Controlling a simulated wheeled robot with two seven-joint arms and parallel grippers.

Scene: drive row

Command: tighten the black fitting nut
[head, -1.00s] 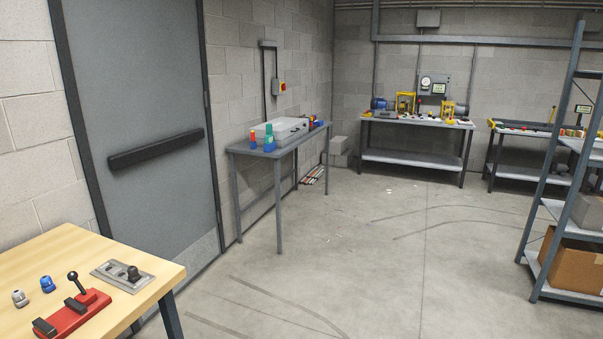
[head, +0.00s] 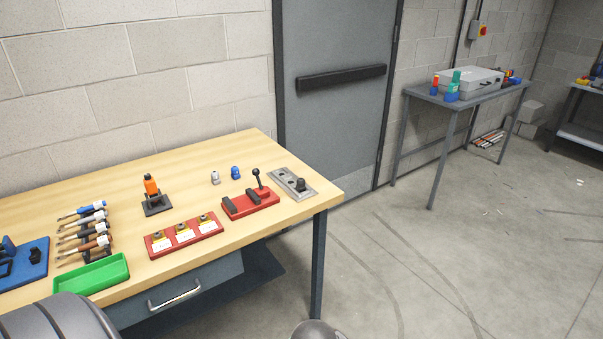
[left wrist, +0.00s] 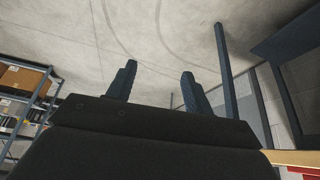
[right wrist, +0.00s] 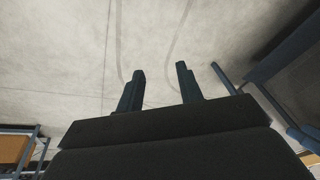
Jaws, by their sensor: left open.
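The black fitting nut (head: 300,184) appears to be the dark knob-like piece on a grey metal plate (head: 283,179), at the right end of the wooden workbench (head: 105,180) in the head view. It is too small to tell how it is seated. My left gripper (left wrist: 159,72) is open and empty in the left wrist view, with bare floor beyond its fingers. My right gripper (right wrist: 160,70) has its fingers apart with nothing between them in the right wrist view. Neither gripper shows in the head view, and neither is near the nut.
A red lever fixture (head: 250,203), a grey fitting (head: 215,177) and a blue fitting (head: 235,173) stand left of the plate. Farther left are a red tray (head: 184,236), several screwdrivers and a green tray (head: 95,274).

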